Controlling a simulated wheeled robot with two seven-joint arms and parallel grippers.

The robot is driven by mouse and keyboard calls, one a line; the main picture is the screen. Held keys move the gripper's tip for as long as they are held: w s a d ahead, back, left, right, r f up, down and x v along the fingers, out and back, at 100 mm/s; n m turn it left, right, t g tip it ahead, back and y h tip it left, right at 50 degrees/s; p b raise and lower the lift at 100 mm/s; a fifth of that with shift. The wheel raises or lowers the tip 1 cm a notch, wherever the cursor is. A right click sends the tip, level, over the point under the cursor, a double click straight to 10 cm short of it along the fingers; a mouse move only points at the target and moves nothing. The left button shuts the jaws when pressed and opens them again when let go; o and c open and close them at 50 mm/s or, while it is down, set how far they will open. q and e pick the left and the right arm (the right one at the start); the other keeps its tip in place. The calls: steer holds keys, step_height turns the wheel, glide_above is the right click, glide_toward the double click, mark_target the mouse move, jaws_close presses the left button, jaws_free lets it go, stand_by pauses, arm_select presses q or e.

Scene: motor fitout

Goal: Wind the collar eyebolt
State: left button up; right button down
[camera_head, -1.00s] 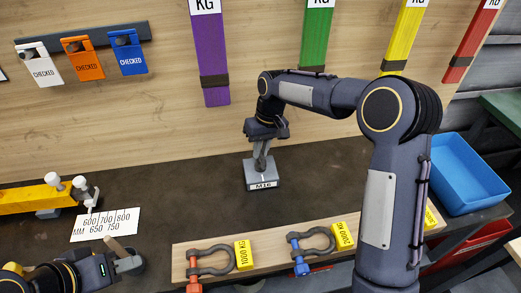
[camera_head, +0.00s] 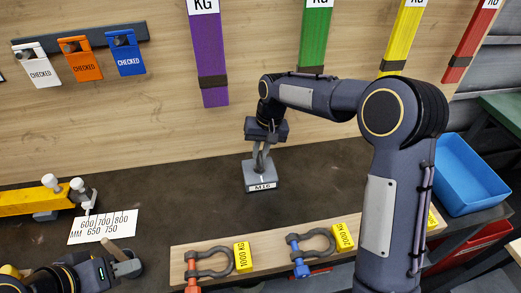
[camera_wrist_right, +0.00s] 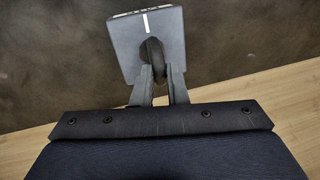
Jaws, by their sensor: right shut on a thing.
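The collar eyebolt stands upright in a grey block (camera_head: 262,175) labelled M16 on the dark bench, and its dark ring (camera_wrist_right: 153,55) shows in the right wrist view. My right gripper (camera_head: 261,150) reaches down from above and is shut on the ring, with one finger on each side (camera_wrist_right: 160,80). The threads are hidden. My left gripper (camera_head: 130,268) is low at the left, apart from the block. A short tan rod (camera_head: 118,249) shows at its tips; I cannot tell whether it is gripped.
A wooden board (camera_head: 215,262) with shackles and yellow tags lies in front. A white scale card (camera_head: 102,227) and a yellow bar (camera_head: 30,202) are at the left. A blue bin (camera_head: 470,175) is at the right. Coloured straps hang on the wall behind.

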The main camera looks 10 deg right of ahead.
steer(key=shift+w+r, duration=0.15)
steer(key=shift+r, duration=0.05)
steer(key=c, duration=1.5)
jaws_free()
steer(key=shift+c, duration=0.2)
steer(key=shift+o, duration=0.4)
steer(key=shift+f, duration=0.1)
step_height(320, 180, up, 8)
steer(key=d, duration=0.1)
steer(key=shift+d+f, duration=0.15)
steer(key=shift+d, duration=0.05)
